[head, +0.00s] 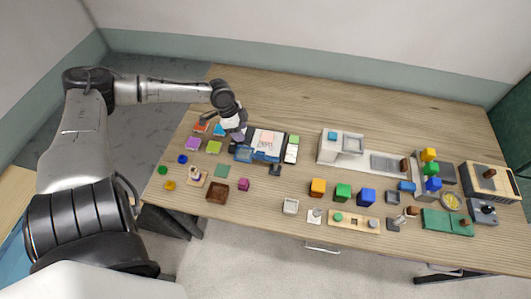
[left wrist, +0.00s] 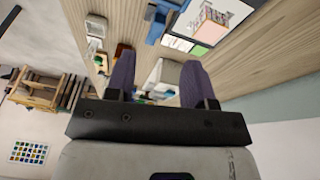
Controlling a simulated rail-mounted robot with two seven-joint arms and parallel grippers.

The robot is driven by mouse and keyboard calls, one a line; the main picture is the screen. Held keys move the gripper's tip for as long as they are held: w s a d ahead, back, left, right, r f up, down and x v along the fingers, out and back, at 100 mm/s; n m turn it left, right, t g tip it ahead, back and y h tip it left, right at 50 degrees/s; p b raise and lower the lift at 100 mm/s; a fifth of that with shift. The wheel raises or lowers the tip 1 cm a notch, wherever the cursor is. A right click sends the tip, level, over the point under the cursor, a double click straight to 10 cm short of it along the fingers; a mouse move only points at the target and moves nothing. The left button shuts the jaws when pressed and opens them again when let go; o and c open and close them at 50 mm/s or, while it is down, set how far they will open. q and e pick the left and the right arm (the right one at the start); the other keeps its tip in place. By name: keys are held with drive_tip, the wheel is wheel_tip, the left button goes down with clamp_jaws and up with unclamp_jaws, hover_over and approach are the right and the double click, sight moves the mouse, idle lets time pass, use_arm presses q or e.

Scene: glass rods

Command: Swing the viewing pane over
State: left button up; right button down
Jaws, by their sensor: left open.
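A dark board with a white printed sheet (head: 267,140) lies at the table's back left; the sheet also shows at the top of the left wrist view (left wrist: 212,20). A blue see-through plate (head: 243,154), which looks like the viewing pane, lies along the board's front left edge. Blue parts also show in the left wrist view (left wrist: 158,30). My left gripper (head: 238,137) is just left of the board, above the table, with its purple fingers apart. In the left wrist view its fingers (left wrist: 152,85) have nothing clearly between them. My right gripper is not in view.
Coloured flat blocks, such as a purple one (head: 193,144) and a green one (head: 214,147), lie left of the board. A brown tray (head: 217,192) stands in front. A white stand (head: 330,152) and several cubes are to the right. The table's back strip is clear.

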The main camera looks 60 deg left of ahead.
sight(260, 153)
use_arm(q)
drive_tip(key=shift+m+t, duration=0.5)
drive_tip(key=shift+m, duration=0.4)
drive_tip(key=x, duration=0.4)
drive_tip(key=w+d+x, duration=0.1)
drive_tip(key=x, duration=0.9)
drive_tip(key=shift+w+d+r, duration=0.15)
drive_tip(key=shift+d+r, duration=0.05)
drive_tip(key=shift+r, duration=0.2)
drive_tip(key=shift+c, duration=0.2)
clamp_jaws()
